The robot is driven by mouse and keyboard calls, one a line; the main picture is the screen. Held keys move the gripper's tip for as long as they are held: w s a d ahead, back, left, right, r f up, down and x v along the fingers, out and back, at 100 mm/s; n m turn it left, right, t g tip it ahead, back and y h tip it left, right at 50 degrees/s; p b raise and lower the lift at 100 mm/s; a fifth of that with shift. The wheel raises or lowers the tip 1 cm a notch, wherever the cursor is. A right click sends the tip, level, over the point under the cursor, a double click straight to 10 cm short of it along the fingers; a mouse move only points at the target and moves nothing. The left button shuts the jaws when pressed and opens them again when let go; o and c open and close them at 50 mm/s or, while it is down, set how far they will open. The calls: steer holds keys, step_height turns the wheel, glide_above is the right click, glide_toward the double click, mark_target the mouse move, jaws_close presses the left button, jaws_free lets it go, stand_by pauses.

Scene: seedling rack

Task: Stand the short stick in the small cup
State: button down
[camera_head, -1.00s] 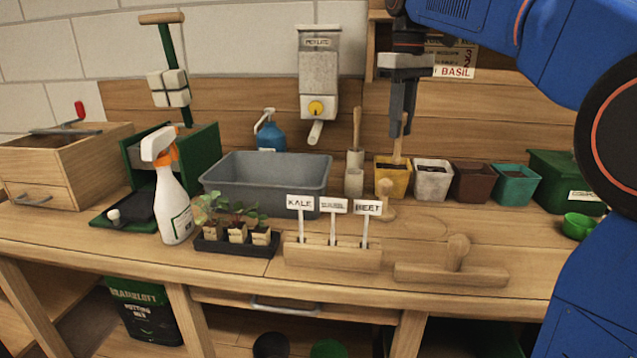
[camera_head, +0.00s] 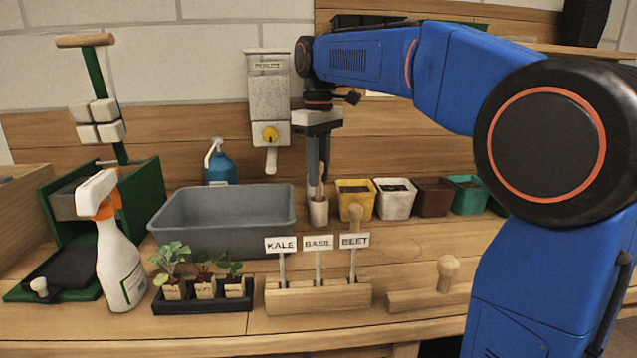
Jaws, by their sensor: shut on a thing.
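My gripper (camera_head: 319,168) is shut on the short stick (camera_head: 319,188), a thin wooden rod pointing down between the fingers. Directly below it is the small cup (camera_head: 318,212), a pale, short cylinder on the bench just right of the grey tub. The stick's lower end is at the cup's mouth. I cannot tell whether it is inside the cup or in front of or above it. A second, taller cup with a longer stick, seen earlier, is hidden behind my gripper.
Right of the cup stand a yellow pot (camera_head: 355,198), a white pot (camera_head: 395,197) and more pots. The grey tub (camera_head: 222,220) is close on the left. The label holder (camera_head: 318,297) and seedling tray (camera_head: 203,302) stand in front. A perlite dispenser (camera_head: 268,100) hangs behind.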

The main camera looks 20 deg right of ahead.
mark_target(319, 200)
steer(key=shift+f, duration=1.4)
steer(key=shift+f, duration=0.15)
steer(key=c, duration=1.6)
jaws_free()
steer(key=shift+o, duration=0.2)
step_height(319, 200, up, 12)
steer(key=shift+r, duration=0.15)
steer(key=shift+d, duration=0.1)
